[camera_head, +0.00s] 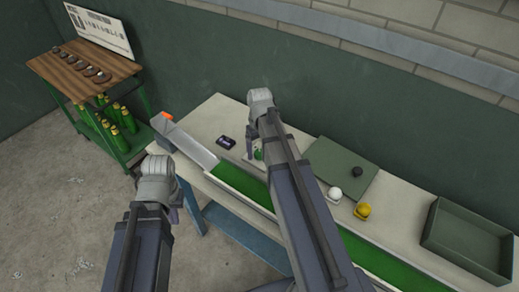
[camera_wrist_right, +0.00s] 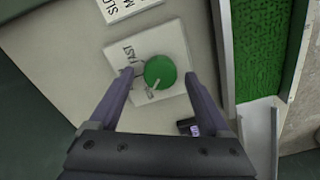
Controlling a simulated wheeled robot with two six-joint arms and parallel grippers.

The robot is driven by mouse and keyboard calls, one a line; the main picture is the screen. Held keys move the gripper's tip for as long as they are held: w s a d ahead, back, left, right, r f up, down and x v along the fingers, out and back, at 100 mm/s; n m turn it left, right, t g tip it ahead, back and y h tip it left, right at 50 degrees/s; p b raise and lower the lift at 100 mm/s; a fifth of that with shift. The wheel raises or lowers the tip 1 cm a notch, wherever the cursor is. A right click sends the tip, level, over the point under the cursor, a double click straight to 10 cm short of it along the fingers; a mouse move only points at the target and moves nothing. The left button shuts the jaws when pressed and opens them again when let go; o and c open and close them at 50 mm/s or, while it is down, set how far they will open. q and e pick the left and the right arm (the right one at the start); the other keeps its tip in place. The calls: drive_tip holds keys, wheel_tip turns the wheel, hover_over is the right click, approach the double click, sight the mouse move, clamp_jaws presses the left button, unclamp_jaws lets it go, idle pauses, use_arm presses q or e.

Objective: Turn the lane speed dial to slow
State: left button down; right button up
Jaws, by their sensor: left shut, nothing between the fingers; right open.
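The green round dial (camera_wrist_right: 160,72) sits on a pale plate (camera_wrist_right: 170,38) in the right wrist view. The plate reads FAST to the dial's upper left. A white mark on the dial points to the lower left, near small lettering that I cannot read. In the head view the dial (camera_head: 258,155) is partly hidden by my right arm. My right gripper (camera_wrist_right: 158,77) is open, with its fingers on either side of the dial; I cannot tell whether they touch it. My left gripper (camera_head: 176,211) is shut and empty, in front of the bench at the left.
The bench (camera_head: 212,114) carries a green turf lane (camera_head: 238,182), a small dark device (camera_head: 225,143), a grey-green board (camera_head: 335,158), white (camera_head: 334,194) and yellow (camera_head: 363,210) balls and an open green tray (camera_head: 432,236). A wooden-topped rack (camera_head: 75,58) stands at the left.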

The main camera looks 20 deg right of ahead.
sight(259, 152)
drive_tip(key=shift+r, duration=0.15)
wheel_tip(259, 152, up, 8)
drive_tip(key=p, duration=0.7)
drive_tip(key=shift+f+p, duration=0.2)
drive_tip(key=shift+p, duration=0.2)
drive_tip(key=s+a+n, duration=0.1)
drive_tip(key=s+a, duration=0.6)
drive_tip(key=a, duration=0.3)
drive_tip(key=s+a+n+h, duration=0.1)
drive_tip(key=s+a, duration=0.5)
drive_tip(key=a, duration=0.5)
drive_tip(key=shift+s+a+n, duration=0.2)
drive_tip(key=shift+s+n, duration=0.1)
drive_tip(key=shift+s, duration=0.1)
drive_tip(key=shift+c, duration=0.2)
